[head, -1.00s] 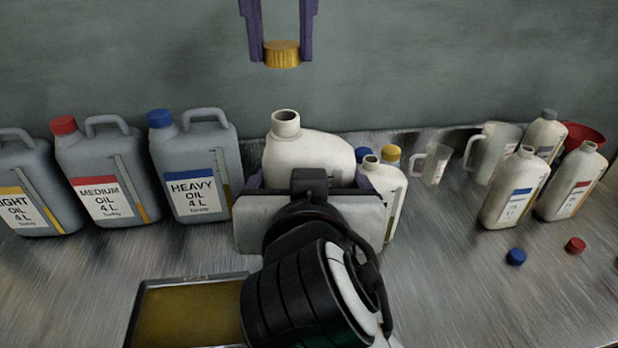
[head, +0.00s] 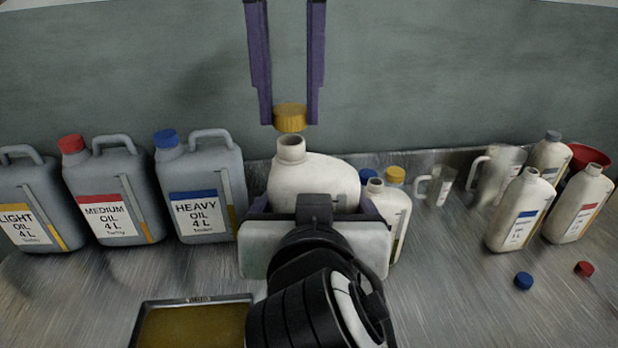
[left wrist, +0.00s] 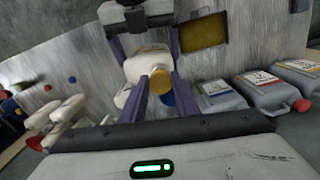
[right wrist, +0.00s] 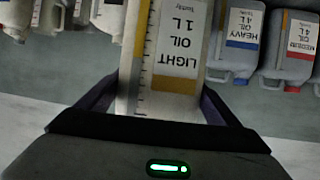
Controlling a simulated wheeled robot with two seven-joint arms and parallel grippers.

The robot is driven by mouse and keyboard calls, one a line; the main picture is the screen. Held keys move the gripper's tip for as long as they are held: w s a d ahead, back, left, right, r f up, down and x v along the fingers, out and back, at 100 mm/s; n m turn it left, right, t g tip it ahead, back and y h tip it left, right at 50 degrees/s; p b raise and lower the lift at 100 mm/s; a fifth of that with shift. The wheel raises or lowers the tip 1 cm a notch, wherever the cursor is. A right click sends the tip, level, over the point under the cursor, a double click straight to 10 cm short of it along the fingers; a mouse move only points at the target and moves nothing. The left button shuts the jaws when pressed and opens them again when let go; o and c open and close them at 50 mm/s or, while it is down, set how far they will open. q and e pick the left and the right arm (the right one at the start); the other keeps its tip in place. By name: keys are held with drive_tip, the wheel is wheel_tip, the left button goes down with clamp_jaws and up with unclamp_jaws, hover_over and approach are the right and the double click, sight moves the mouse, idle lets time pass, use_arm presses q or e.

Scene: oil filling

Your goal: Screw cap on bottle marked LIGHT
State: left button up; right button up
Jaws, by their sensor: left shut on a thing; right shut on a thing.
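The white bottle (head: 312,181) stands upright in the head view, its open neck pointing up. Its label, reading LIGHT OIL 1 L, shows in the right wrist view (right wrist: 180,50). My right gripper (head: 314,215) is shut around the bottle's body. My left gripper (head: 290,122) comes down from above, shut on a yellow-gold cap (head: 290,116). The cap appears right above the bottle's mouth and lined up with it; whether they touch cannot be told. The cap also shows between the left fingers in the left wrist view (left wrist: 160,82).
Grey canisters marked LIGHT (head: 30,210), MEDIUM (head: 112,200) and HEAVY (head: 200,195) stand at left. More white bottles (head: 518,210), jugs (head: 495,170) and a red funnel (head: 588,157) stand at right. Blue (head: 523,281) and red (head: 584,268) caps lie on the table. An oil tray (head: 195,301) is in front.

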sight(286, 110)
use_arm(q)
drive_tip(key=shift+f, duration=0.1)
idle(0.3)
drive_tip(key=shift+f, duration=0.8)
drive_tip(key=shift+f, duration=0.55)
drive_tip(key=m, duration=0.3)
drive_tip(key=shift+m, duration=0.3)
drive_tip(key=m, duration=0.6)
drive_tip(key=shift+w+a, duration=0.1)
drive_tip(key=shift+a, duration=0.1)
drive_tip(key=o, duration=1)
